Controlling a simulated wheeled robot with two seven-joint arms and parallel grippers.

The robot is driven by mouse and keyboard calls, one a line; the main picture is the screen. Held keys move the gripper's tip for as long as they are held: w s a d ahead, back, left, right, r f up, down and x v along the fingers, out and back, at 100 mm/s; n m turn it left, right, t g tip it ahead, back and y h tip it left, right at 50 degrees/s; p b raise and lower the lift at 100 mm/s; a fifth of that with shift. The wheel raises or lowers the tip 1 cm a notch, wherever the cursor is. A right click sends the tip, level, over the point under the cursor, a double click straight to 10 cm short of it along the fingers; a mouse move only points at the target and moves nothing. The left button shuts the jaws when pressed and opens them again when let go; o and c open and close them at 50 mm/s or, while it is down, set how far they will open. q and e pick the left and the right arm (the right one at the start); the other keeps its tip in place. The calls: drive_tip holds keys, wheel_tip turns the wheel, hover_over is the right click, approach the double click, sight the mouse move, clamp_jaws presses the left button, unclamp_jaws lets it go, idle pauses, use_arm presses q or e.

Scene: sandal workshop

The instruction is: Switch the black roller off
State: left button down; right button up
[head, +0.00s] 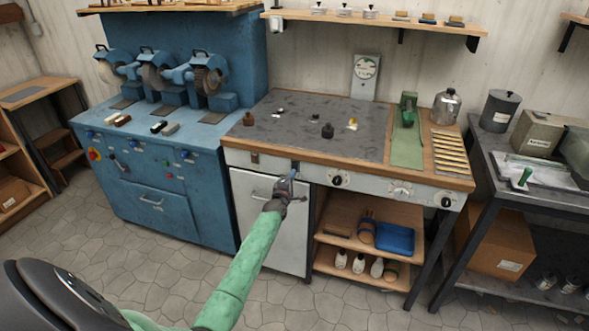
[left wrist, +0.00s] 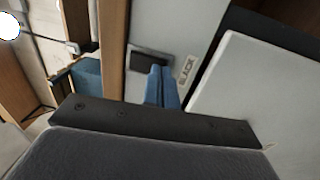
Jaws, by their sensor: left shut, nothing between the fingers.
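A dark rectangular switch (left wrist: 151,60) sits on the pale front panel, beside a label reading BLACK (left wrist: 187,72). My left gripper (left wrist: 160,70) is shut and empty. Its blue fingertips overlap the switch's edge in the left wrist view; I cannot tell whether they touch. In the head view my left gripper (head: 291,176) is at the workbench's front panel (head: 315,174), above the white cabinet door (head: 268,215). The switch's on or off position is not clear. I cannot make out which object is the black roller. My right gripper is not in view.
The wooden-edged workbench (head: 228,142) has several knobs on its panel, including a dial (head: 337,180) right of the gripper. A blue grinding machine (head: 180,212) stands left. A dark metal table (head: 480,150) stands right. The stone floor in front is clear.

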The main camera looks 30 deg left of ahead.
use_arm(q)
drive_tip(key=shift+w, duration=0.2)
idle(0.5)
drive_tip(key=shift+s, duration=0.1)
drive_tip(key=p+v, duration=0.3)
drive_tip(key=v, duration=0.4)
drive_tip(key=shift+s+r, duration=0.4)
idle(0.5)
